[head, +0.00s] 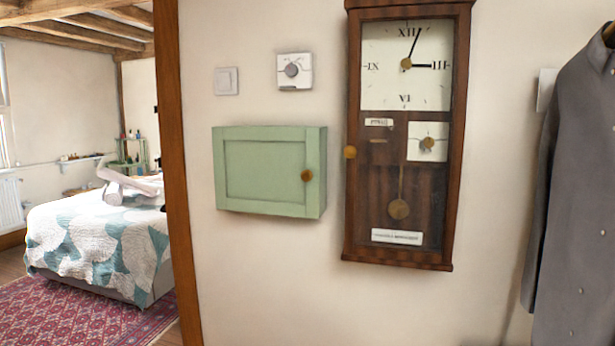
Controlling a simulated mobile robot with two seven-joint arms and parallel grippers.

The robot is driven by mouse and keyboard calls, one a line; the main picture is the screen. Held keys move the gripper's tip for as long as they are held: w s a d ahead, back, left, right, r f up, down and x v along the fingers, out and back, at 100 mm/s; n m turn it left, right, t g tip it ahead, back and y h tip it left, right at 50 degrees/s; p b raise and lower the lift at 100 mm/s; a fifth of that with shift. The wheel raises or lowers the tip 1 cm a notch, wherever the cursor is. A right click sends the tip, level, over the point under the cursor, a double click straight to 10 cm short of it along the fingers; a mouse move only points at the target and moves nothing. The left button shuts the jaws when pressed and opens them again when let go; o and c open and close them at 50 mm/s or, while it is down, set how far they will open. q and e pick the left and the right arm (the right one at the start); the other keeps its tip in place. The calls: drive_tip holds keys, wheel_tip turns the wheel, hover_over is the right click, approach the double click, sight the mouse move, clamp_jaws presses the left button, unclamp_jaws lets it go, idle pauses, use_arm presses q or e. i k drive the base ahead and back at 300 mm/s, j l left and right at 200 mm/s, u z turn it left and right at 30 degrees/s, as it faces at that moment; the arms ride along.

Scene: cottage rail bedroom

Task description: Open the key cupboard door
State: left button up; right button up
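The key cupboard (320,170) is a small pale green box on the white wall, left of the clock. Its framed door (262,168) looks shut. A round brass-coloured knob (307,175) sits at the door's right edge, about mid-height. The cupboard's inside is hidden. Neither of my grippers shows in the head view.
A tall dark wooden wall clock (352,220) with its own brass knob (350,152) hangs close to the cupboard's right. A thermostat (295,71) and light switch (227,81) are above. A grey coat (575,190) hangs at right. The wall below is clear.

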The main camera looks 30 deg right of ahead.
sight(271, 170)
drive_tip(key=z, duration=0.8)
